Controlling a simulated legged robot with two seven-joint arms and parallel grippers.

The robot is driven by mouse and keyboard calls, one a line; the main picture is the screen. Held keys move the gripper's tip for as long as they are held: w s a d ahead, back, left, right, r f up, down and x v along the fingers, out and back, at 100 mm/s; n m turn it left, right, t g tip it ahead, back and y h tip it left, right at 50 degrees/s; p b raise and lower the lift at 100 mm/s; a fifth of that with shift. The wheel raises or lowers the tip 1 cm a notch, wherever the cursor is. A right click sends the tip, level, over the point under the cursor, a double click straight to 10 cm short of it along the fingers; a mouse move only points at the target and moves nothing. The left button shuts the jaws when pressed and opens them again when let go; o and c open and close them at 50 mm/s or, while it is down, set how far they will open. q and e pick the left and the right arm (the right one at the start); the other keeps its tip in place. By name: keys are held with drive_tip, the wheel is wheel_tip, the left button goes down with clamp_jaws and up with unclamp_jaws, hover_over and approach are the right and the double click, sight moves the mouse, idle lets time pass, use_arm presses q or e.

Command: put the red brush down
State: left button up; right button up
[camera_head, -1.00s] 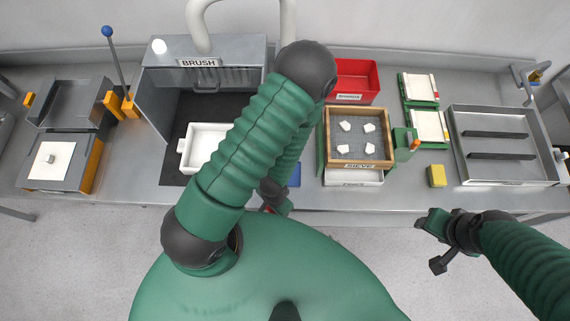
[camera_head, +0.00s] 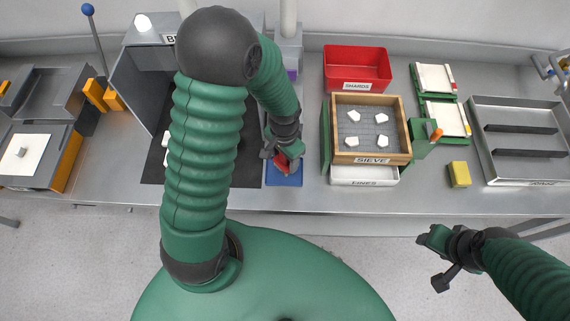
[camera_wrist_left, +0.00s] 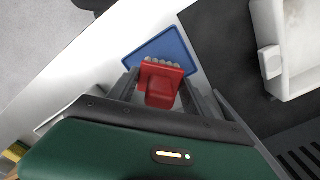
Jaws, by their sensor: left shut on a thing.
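The red brush (camera_head: 284,164) is in my left gripper (camera_head: 283,160), over the blue mat (camera_head: 285,178) on the bench. In the left wrist view the red brush (camera_wrist_left: 162,82) sits between the two grey fingers of my left gripper (camera_wrist_left: 160,85), with its pale bristle end pointing away over the blue mat (camera_wrist_left: 178,48). I cannot tell whether the brush touches the mat. My right gripper (camera_head: 440,256) is in front of the bench, off its edge and empty, with its jaws apart.
The wooden sieve (camera_head: 342,158) with several white pieces stands right of the mat, the red shards bin (camera_head: 357,70) behind it. A yellow block (camera_head: 459,174) lies further right. A white tray (camera_wrist_left: 275,50) is beside the mat. My left arm hides much of the brush station.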

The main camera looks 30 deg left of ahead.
sight(284, 164)
use_arm(q)
wheel_tip(284, 164, down, 4)
drive_tip(key=b, duration=0.3)
drive_tip(key=shift+s+r+b, duration=0.1)
drive_tip(key=shift+b, duration=0.2)
drive_tip(key=shift+r, duration=0.2)
drive_tip(key=shift+c, duration=0.6)
drive_tip(key=o, duration=1.3)
drive_tip(key=shift+f, duration=0.1)
